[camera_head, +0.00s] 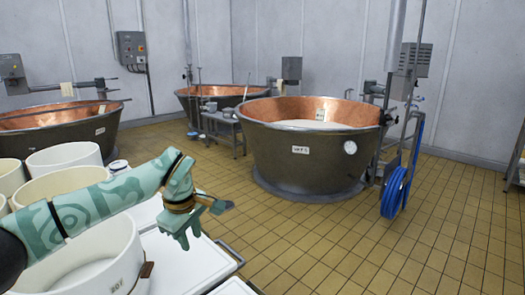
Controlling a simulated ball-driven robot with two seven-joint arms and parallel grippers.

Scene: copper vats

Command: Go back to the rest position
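My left arm, green with a pale pattern, comes in from the left over white round tubs. My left gripper (208,223) is at its end, above the white table top. Its two fingers stand apart, with nothing seen between them. My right gripper is not in view.
White round tubs (62,157) stand on the white table (178,270) at lower left; the front one is partly behind my arm. Copper-lined vats stand beyond: a large one (300,165) at centre, one (205,92) behind it and one (60,122) at left. A blue hose (393,192) hangs right. Tiled floor is clear at lower right.

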